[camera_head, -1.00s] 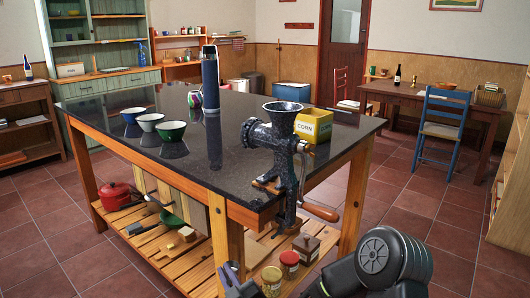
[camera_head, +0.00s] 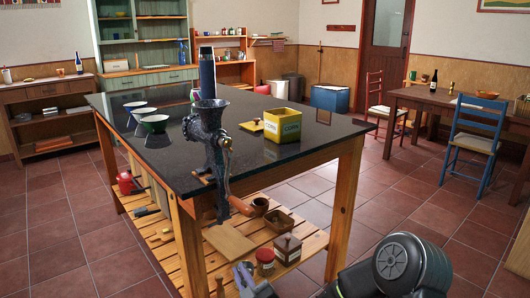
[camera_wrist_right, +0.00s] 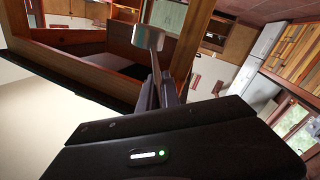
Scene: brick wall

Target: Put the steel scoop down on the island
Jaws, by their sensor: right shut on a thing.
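The island (camera_head: 300,150) has a glossy dark top on a wooden frame with a slatted lower shelf. The steel scoop (camera_wrist_right: 150,38) shows in the right wrist view as a pale metal piece at the fingertips. My right gripper (camera_wrist_right: 152,92) is shut on it. In the head view my right gripper (camera_head: 243,277) is at the bottom, below the level of the top, in front of the island's near end. The scoop is hard to make out there. The island's wooden frame (camera_wrist_right: 65,75) also shows in the wrist view. My left gripper is out of view.
A meat grinder (camera_head: 210,140) is clamped at the near corner. Bowls (camera_head: 153,124), a dark cylinder (camera_head: 207,75) and a yellow tin (camera_head: 283,125) with its lid (camera_head: 251,126) beside it stand on the top. The right part of the top is clear.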

